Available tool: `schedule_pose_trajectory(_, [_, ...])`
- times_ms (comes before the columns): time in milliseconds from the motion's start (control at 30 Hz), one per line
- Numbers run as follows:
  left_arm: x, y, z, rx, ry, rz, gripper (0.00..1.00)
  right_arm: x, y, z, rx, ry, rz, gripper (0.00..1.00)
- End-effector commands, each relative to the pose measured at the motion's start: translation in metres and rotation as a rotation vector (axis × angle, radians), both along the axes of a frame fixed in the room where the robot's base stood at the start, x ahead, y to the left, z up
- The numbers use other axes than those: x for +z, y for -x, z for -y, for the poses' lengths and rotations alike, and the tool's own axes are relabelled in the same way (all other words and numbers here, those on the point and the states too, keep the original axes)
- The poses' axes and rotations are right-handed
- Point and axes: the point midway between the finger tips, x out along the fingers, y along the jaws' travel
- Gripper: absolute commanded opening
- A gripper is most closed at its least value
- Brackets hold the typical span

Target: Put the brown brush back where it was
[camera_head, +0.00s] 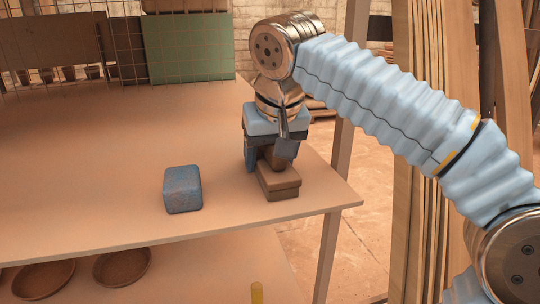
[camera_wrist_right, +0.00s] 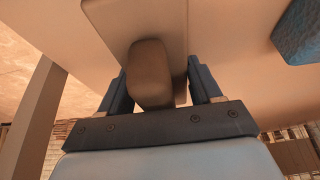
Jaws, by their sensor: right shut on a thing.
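The brown brush (camera_head: 279,186) is a block-shaped body with a raised grip on top. It is at the right end of the upper shelf, close to the front edge; I cannot tell if it touches the surface. My right gripper (camera_head: 269,156) points down over it and is shut on its raised grip. In the right wrist view the rounded grip (camera_wrist_right: 151,75) sits between the two dark fingers of the gripper (camera_wrist_right: 157,88), with the flat brush body (camera_wrist_right: 110,22) beyond. My left gripper is not in view.
A blue block (camera_head: 183,190) stands on the shelf (camera_head: 90,180) left of the brush; it also shows in the right wrist view (camera_wrist_right: 300,30). Brown bowls (camera_head: 122,266) are on the lower level. A shelf post (camera_head: 330,250) stands at right. The shelf's left side is clear.

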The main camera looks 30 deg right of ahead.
Motion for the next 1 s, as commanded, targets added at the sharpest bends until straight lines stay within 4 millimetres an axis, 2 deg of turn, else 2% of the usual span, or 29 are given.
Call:
schedule_pose_trajectory(33, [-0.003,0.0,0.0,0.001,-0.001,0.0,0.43,-0.003,0.0,0.0,-0.001,0.0,0.0,0.35])
schedule_pose_trajectory(67, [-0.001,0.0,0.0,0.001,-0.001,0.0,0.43,-0.002,0.0,0.0,0.0,0.0,0.0,0.68])
schedule_pose_trajectory(200, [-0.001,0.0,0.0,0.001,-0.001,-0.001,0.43,-0.001,0.0,0.0,0.0,0.0,0.0,0.89])
schedule_pose_trajectory(467, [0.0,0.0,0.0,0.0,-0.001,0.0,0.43,0.0,0.0,0.0,0.0,0.0,0.0,0.89])
schedule_pose_trajectory(567, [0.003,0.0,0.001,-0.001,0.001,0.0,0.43,0.007,0.001,0.0,0.0,0.0,0.002,0.89])
schedule_pose_trajectory(800, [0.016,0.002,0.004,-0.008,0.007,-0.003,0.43,0.048,0.017,-0.004,0.0,-0.002,0.002,0.89])
schedule_pose_trajectory(1000, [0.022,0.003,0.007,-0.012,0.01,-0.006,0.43,0.069,0.026,-0.006,-0.001,-0.001,0.0,0.89])
